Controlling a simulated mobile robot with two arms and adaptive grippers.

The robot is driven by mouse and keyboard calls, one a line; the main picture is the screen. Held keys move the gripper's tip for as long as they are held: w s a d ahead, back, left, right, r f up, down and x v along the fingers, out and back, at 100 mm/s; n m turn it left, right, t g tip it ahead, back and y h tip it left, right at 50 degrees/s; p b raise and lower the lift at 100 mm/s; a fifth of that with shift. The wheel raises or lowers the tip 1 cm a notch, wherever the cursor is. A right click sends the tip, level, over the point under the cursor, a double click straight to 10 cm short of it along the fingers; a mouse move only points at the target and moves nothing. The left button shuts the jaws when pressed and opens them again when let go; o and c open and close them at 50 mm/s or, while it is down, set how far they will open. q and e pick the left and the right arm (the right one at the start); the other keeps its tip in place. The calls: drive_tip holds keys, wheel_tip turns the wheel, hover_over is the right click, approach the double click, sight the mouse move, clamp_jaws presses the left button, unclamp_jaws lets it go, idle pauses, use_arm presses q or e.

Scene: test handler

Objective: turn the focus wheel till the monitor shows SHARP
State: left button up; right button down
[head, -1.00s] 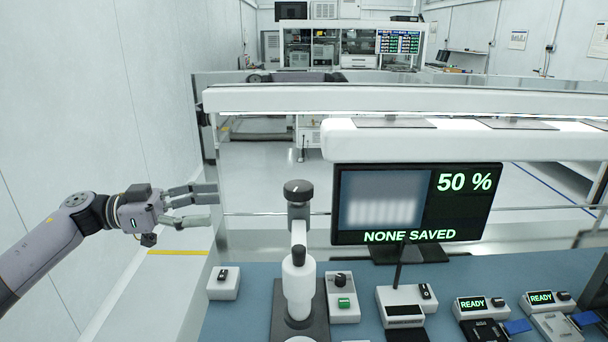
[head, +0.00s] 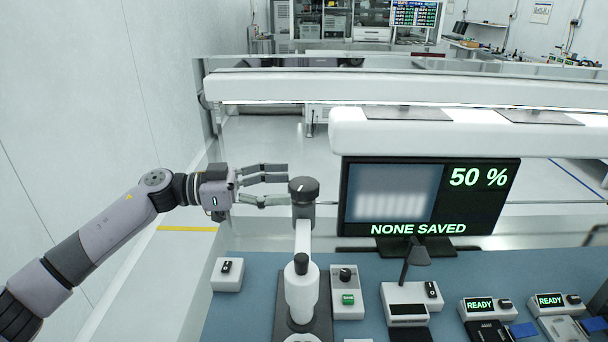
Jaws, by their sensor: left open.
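The microscope (head: 302,290) stands upright on the blue bench, white with a dark base. A dark round wheel (head: 304,188) with a small white mark sits at its top; I take it as the focus wheel. My left gripper (head: 285,185) is open, its fingers pointing right at the wheel. The fingertips are at the wheel's left edge; I cannot tell whether they touch. The monitor (head: 430,200) shows a blurred picture of pale bars, "50 %" and "NONE SAVED". My right gripper is out of view.
A small box with a dark knob and green button (head: 347,299) stands right of the microscope. A white switch box (head: 228,275) stands to the left. A lamp unit (head: 408,300) and fixtures reading READY (head: 479,304) stand further right. A white beam (head: 400,92) crosses behind.

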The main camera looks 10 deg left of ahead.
sight(303, 183)
use_arm(q)
drive_tip(key=p+x, duration=0.1)
drive_tip(key=x, duration=0.3)
drive_tip(key=shift+s+d+r, duration=0.1)
drive_tip(key=shift+r, duration=0.05)
drive_tip(key=shift+w+d, duration=0.2)
drive_tip(key=shift+d, duration=0.2)
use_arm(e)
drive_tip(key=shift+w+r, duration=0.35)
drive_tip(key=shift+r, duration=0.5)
use_arm(q)
drive_tip(key=shift+c, duration=0.6)
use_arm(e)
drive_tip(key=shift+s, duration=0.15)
